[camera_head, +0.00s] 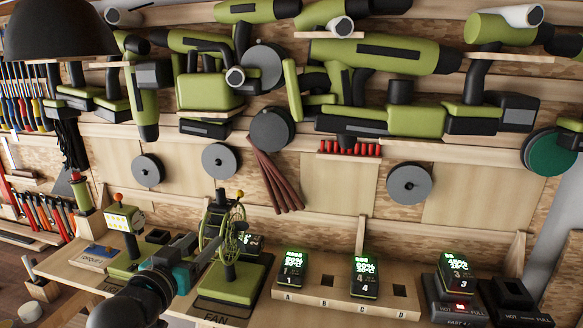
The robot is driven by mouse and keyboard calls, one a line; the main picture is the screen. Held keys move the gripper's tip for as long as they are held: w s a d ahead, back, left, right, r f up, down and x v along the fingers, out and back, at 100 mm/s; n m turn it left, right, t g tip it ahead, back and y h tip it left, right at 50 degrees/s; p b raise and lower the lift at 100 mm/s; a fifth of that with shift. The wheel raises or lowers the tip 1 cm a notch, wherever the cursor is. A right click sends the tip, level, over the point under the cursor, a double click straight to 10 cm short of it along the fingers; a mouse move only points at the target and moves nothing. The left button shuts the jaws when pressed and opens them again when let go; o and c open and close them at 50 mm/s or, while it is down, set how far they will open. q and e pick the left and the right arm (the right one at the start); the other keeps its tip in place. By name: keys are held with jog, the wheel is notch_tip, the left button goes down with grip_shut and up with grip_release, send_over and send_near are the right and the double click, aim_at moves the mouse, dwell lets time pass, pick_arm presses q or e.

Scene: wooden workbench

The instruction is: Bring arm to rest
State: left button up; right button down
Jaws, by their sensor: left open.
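My left arm comes in from the bottom. Its black and teal gripper (204,252) is open, just left of the fan (228,238). Whether its fingers touch the fan cannot be told, and nothing shows between them. The fan stands upright on a green base with the label FAN. Battery 1 (292,270) is in slot A of the wooden rack (328,299), and battery 4 (364,276) is in slot C. Battery 3 (456,272) is in a black charger (456,312). My right gripper is out of view.
Slots B and D are empty. A second charger (512,300) at the right is empty. A green work light (124,225) and a blue TORQUE block (95,250) stand left. Green power tools (385,55) fill the back wall shelves. A black dome (58,28) hangs at top left.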

pick_arm(q)
jog(key=s+d+f+g+y, duration=0.1)
jog(key=s+d+f+g, duration=0.15)
jog(key=s+f, duration=0.4)
jog(key=s+d+f+g, duration=0.1)
jog(key=s+f+g, duration=0.3)
jog(key=s+f, duration=0.3)
jog(key=s+d+f+g+y, duration=0.1)
jog(key=s+f+g, duration=0.3)
jog(key=s, duration=0.5)
jog(key=s+d+f+g, duration=0.1)
jog(key=s+f+g, duration=0.1)
jog(key=s+f, duration=0.45)
jog(key=s+f+g+b, duration=0.1)
jog(key=s+f+b, duration=0.2)
jog(key=f+b, duration=1.85)
jog(key=s+a+f, duration=0.1)
jog(key=s+f, duration=0.4)
jog(key=f, duration=0.6)
jog(key=s+a+f+g+b, duration=0.1)
jog(key=s+f, duration=0.4)
jog(key=f, duration=0.7)
jog(key=s+a+f+b, duration=0.1)
jog(key=s+f, duration=0.5)
jog(key=f, duration=0.6)
jog(key=shift+f+m+g, duration=0.15)
jog(key=shift+m+g, duration=0.2)
jog(key=shift+m, duration=0.05)
